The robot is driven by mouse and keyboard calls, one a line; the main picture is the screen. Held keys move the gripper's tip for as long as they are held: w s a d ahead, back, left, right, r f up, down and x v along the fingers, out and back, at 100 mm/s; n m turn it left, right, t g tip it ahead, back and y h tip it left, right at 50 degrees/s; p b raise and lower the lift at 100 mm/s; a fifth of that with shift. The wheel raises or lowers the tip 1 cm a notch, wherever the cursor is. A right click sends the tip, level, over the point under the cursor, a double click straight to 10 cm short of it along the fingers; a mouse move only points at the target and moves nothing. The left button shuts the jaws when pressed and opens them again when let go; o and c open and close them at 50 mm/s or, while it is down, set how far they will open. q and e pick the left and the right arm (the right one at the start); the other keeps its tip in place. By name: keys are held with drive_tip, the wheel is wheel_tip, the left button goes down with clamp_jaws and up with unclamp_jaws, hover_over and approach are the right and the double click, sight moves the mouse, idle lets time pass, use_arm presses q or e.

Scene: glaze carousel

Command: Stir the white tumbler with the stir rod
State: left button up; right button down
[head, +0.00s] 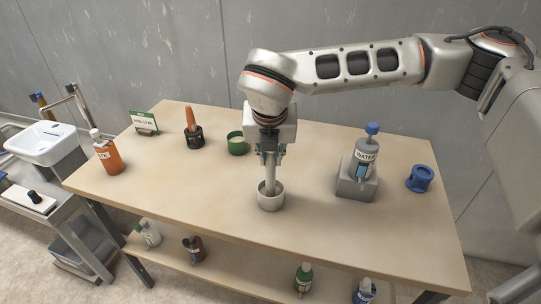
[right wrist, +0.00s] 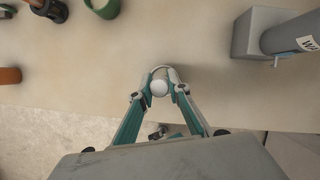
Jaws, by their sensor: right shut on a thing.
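The white tumbler (head: 271,203) stands upright near the middle of the table's front part in the head view. My right gripper (head: 270,158) is directly above it, pointing down, shut on the pale stir rod (head: 270,178). The rod is close to upright and its lower end is inside the tumbler; the tip is hidden by the wall. In the right wrist view the rod's round end (right wrist: 159,88) sits between the fingertips, and part of the tumbler's rim (right wrist: 161,69) shows behind it. My left gripper is not in view.
A green cup (head: 237,146) with pale contents stands behind the tumbler, beside a black holder (head: 194,138). An orange bottle (head: 108,158) is at left. A bottle labelled WATER (head: 364,155) stands on a grey block (head: 356,186) at right, near a blue cup (head: 420,180). Table (head: 200,190) around the tumbler is clear.

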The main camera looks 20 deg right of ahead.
drive_tip(key=shift+r+p, duration=0.75)
drive_tip(key=shift+r, duration=0.85)
drive_tip(key=shift+r+p, duration=0.35)
drive_tip(key=shift+r, duration=0.35)
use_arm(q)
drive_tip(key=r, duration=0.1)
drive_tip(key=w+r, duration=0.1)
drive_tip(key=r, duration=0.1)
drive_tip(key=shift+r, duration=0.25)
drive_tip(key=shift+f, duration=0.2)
use_arm(e)
drive_tip(key=shift+r+p, duration=0.75)
drive_tip(key=shift+r, duration=0.85)
drive_tip(key=shift+r+p, duration=0.35)
drive_tip(key=shift+r, duration=0.6)
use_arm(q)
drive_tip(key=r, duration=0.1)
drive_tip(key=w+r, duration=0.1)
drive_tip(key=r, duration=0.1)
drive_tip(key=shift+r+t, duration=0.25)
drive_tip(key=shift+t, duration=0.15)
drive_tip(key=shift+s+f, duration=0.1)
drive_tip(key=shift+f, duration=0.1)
use_arm(e)
drive_tip(key=shift+f, duration=0.1)
